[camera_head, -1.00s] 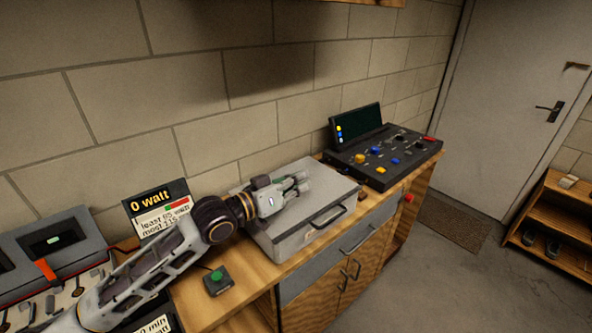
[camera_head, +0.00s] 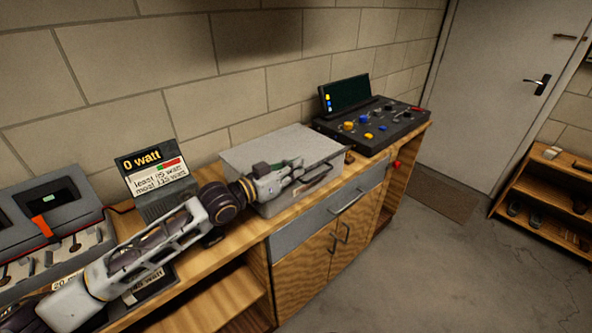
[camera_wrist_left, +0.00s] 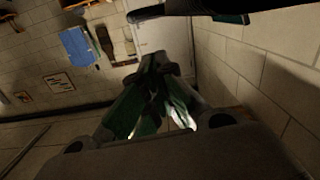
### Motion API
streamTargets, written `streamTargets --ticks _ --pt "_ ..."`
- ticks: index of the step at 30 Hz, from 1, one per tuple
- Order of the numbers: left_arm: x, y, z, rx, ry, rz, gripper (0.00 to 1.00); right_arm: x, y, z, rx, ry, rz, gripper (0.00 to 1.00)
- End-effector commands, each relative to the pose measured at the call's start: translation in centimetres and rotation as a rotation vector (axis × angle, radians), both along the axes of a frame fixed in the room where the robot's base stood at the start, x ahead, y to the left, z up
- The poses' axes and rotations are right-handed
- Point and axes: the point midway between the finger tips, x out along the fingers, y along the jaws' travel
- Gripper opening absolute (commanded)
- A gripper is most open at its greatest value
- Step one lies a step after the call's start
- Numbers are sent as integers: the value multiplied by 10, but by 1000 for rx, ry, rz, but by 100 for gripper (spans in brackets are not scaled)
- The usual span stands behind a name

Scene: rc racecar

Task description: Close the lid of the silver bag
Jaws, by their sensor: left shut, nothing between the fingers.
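The silver bag (camera_head: 290,139), a grey box-like case, sits on the wooden workbench with its lid lying flat and looking closed. Its dark handle (camera_head: 317,179) is on the front side. My left gripper (camera_head: 298,170) is shut and empty, at the front edge of the case beside the handle. It covers part of the front side, and I cannot tell if it touches the case. The left wrist view shows the shut fingers (camera_wrist_left: 158,95) close up. My right gripper is not in view.
A black control panel (camera_head: 372,127) with knobs and a screen stands right of the case. A watt display (camera_head: 155,175) and a grey device (camera_head: 50,215) stand to the left. The workbench (camera_head: 215,243) has drawers and doors below. The floor (camera_head: 430,265) in front is clear.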

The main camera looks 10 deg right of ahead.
Motion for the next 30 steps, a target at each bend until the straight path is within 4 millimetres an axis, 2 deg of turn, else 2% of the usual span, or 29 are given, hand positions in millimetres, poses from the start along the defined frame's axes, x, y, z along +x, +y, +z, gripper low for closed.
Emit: streamTargets --ticks 6,13,30 --pt "4 1 -17 31 -46 1 0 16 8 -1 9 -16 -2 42" --pt "3 0 -29 55 -82 1 0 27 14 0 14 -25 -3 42" --pt "3 1 -38 72 -91 1 0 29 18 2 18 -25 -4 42"
